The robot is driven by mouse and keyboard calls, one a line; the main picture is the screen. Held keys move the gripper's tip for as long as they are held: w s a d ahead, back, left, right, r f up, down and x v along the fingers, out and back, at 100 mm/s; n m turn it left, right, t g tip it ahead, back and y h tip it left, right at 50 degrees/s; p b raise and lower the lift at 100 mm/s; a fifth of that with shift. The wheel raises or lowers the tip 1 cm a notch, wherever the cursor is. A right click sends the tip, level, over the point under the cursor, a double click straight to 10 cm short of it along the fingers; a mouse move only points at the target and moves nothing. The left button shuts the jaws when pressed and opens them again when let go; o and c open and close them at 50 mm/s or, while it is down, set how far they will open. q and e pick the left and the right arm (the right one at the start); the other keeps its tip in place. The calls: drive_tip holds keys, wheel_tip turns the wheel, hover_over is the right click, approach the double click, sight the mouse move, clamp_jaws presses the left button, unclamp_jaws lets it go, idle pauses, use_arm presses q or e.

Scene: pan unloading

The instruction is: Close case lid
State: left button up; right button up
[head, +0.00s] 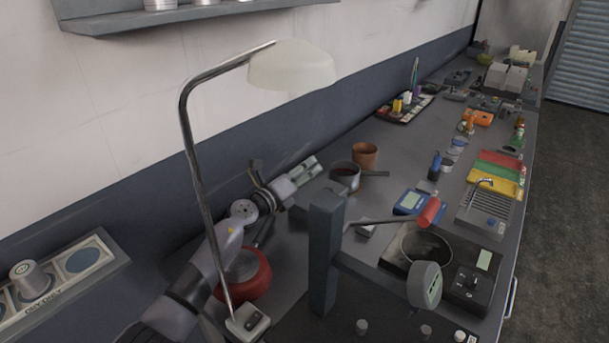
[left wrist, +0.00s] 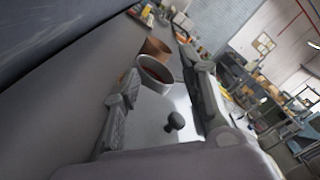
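No case or case lid can be made out with certainty. In the left wrist view a dark knob (left wrist: 174,121) stands on a smooth pale grey surface (left wrist: 150,128) between my fingers, which may be a lid. My left gripper (head: 284,174) is over the back of the bench, beyond the lamp pole. Its two ridged fingers (left wrist: 160,65) are wide apart in the left wrist view, with nothing held. A grey pot (head: 345,176) with dark red contents is just past the fingers, a copper cup (head: 365,156) behind it. My right gripper is not seen.
A desk lamp (head: 290,68) arches over my left arm. A dark upright post (head: 325,250) hides part of the bench. A red round object (head: 246,273) lies under my arm. A pan (head: 427,248) with a red handle stands right of the post.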

use_arm(q)
drive_tip(key=shift+c, duration=0.3)
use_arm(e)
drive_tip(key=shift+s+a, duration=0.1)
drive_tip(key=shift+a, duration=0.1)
use_arm(q)
drive_tip(key=shift+c, duration=1.3)
clamp_jaws()
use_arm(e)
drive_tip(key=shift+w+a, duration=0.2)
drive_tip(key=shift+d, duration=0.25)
use_arm(q)
drive_tip(key=c, duration=0.5)
unclamp_jaws()
drive_tip(key=o, duration=0.8)
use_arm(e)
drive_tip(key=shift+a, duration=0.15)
